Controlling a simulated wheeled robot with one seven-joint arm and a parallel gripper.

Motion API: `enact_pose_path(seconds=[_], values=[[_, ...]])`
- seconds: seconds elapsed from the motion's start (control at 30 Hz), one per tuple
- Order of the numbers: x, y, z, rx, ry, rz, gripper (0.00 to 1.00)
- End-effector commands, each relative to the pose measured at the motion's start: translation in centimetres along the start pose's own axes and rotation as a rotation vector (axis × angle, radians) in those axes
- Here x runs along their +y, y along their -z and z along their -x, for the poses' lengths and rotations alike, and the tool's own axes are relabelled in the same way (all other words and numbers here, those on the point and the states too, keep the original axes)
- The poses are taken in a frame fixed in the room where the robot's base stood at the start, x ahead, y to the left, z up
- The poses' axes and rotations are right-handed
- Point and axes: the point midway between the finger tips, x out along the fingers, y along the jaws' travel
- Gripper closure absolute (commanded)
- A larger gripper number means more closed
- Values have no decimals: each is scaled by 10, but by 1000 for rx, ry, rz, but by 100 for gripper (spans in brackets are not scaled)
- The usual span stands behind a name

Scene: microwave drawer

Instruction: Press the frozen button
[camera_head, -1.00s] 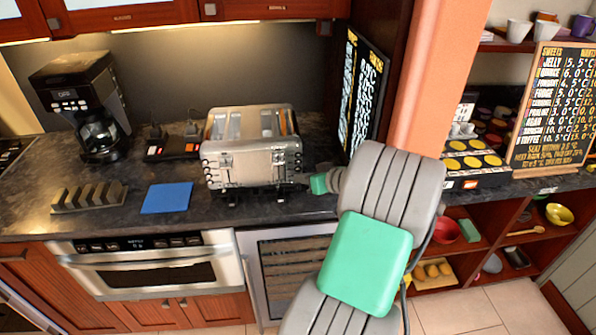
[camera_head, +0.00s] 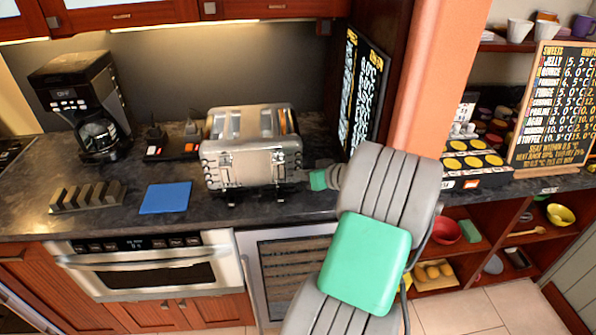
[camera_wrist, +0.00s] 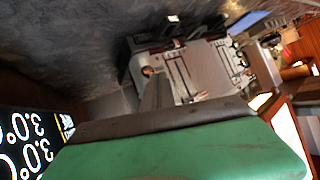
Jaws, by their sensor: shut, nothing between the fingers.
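A silver toaster (camera_head: 235,165) stands on the dark counter, with long slots on top and levers and small controls on its front. In the wrist view the toaster (camera_wrist: 195,75) is seen close up and at a slant. No button marked frozen can be read in either view. My gripper (camera_head: 298,176) is at the toaster's front right corner, shut and empty. In the wrist view my gripper (camera_wrist: 155,92) points at the toaster. I cannot tell whether it touches it. Part of the toaster's front is hidden by my gripper in the wrist view.
A blue mat (camera_head: 165,198), a grey slotted rack (camera_head: 88,197) and a black coffee maker (camera_head: 85,105) are left of the toaster. A black menu board (camera_head: 362,95) stands behind my arm. An oven (camera_head: 155,270) is below the counter.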

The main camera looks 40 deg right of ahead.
Motion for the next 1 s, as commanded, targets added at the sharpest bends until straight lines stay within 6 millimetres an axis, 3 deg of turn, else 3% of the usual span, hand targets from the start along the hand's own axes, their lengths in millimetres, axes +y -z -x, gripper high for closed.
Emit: enact_pose_path(seconds=[1.0], values=[[-7, -7, 10, 0, 0, -1, 100]])
